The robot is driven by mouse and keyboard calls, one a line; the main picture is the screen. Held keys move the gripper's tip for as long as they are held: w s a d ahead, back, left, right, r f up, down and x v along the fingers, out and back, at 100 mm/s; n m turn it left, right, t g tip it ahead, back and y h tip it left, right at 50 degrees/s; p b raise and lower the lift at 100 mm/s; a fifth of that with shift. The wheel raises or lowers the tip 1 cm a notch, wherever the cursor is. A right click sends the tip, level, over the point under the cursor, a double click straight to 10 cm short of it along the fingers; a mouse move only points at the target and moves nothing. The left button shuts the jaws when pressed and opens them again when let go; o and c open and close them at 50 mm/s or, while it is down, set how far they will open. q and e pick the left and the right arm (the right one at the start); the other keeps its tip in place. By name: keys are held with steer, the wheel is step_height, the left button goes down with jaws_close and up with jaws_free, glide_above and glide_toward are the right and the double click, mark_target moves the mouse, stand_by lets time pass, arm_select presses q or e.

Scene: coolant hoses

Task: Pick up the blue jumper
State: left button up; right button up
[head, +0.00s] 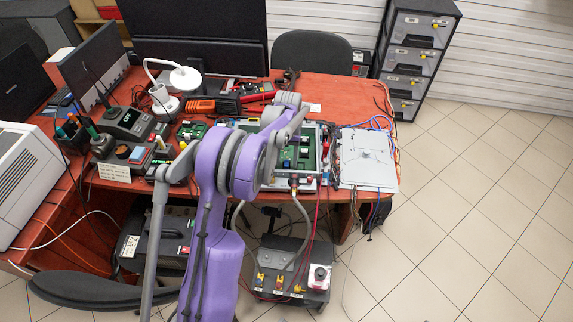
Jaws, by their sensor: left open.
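Thin blue leads (378,122) curve at the right end of the red-orange table, behind a white plate. They are small, and I cannot tell for certain which one is the blue jumper. My left arm, purple and grey, rises from the bottom of the head view and reaches over the table. My left gripper (286,122) is at its far end, above the framed green board and well left of the blue leads. It is open; its fingertips are hard to make out against the clutter. My right gripper is not in view.
The white plate (366,158) lies at the table's right edge, with wires beside it. The framed green board (304,152) is left of it. A grey box (283,262) with hoses stands on the floor. A drawer cabinet (417,55) stands behind. Tiled floor on the right is clear.

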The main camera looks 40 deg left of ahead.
mark_target(287, 163)
arm_select(q)
steer(key=shift+f, duration=0.1)
jaws_close()
stand_by(0.4)
step_height(287, 163, up, 10)
stand_by(0.5)
stand_by(0.3)
